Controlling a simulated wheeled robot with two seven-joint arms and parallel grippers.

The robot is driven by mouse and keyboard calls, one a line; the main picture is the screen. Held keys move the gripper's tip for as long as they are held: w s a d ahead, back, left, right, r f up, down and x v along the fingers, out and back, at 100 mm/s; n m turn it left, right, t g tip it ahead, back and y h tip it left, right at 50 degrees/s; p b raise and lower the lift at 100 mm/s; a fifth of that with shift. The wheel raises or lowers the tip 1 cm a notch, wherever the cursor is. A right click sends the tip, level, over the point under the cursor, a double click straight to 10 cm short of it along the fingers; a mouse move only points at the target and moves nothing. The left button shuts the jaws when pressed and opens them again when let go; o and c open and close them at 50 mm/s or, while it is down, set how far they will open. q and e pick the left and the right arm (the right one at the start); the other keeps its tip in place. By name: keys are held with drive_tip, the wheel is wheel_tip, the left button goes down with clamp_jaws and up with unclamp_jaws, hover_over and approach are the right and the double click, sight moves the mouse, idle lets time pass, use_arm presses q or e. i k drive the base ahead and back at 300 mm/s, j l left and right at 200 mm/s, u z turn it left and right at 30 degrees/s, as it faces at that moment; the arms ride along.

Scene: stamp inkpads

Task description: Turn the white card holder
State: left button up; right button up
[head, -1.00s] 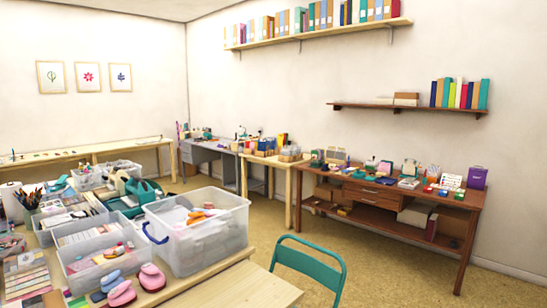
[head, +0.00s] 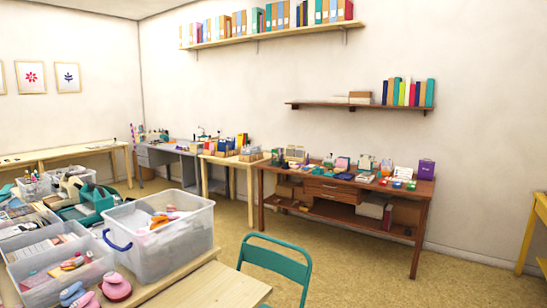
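A small white rack-like item (head: 403,173) stands near the right end of the brown desk (head: 345,178), across the room. It may be the white card holder, but it is too small to tell. A paler cream item (head: 365,163) stands to its left on the same desk. Small coloured inkpad-like blocks (head: 397,183) lie in front of the white item. Neither of my grippers is in view.
A near table holds a clear plastic bin (head: 160,250) and trays of craft goods. A teal chair (head: 275,262) stands between this table and the brown desk. Open floor (head: 370,272) lies right of the chair. A yellow-legged table (head: 530,235) stands at the right edge.

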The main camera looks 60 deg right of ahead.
sight(330, 161)
drive_tip(key=z, duration=0.35)
drive_tip(key=i+l+z, duration=0.15)
drive_tip(key=l+z, duration=0.3)
drive_tip(key=l, duration=0.2)
drive_tip(key=i+l+z, duration=0.25)
drive_tip(key=l+z, duration=0.15)
drive_tip(key=l, duration=0.2)
drive_tip(key=i+l+z, duration=1.3)
drive_tip(key=i+z, duration=0.45)
drive_tip(key=i+u, duration=0.35)
drive_tip(key=i, duration=0.2)
drive_tip(key=i+l+u, duration=0.1)
drive_tip(key=i+u, duration=0.3)
drive_tip(key=i, duration=0.15)
drive_tip(key=i+l+u, duration=0.35)
drive_tip(key=i, duration=0.2)
drive_tip(key=i+j+u, duration=0.2)
drive_tip(key=i+u, duration=0.8)
drive_tip(key=i+j+z, duration=0.35)
drive_tip(key=i, duration=0.3)
drive_tip(key=i+j+z, duration=0.3)
drive_tip(key=i+j, duration=0.15)
drive_tip(key=i, duration=0.15)
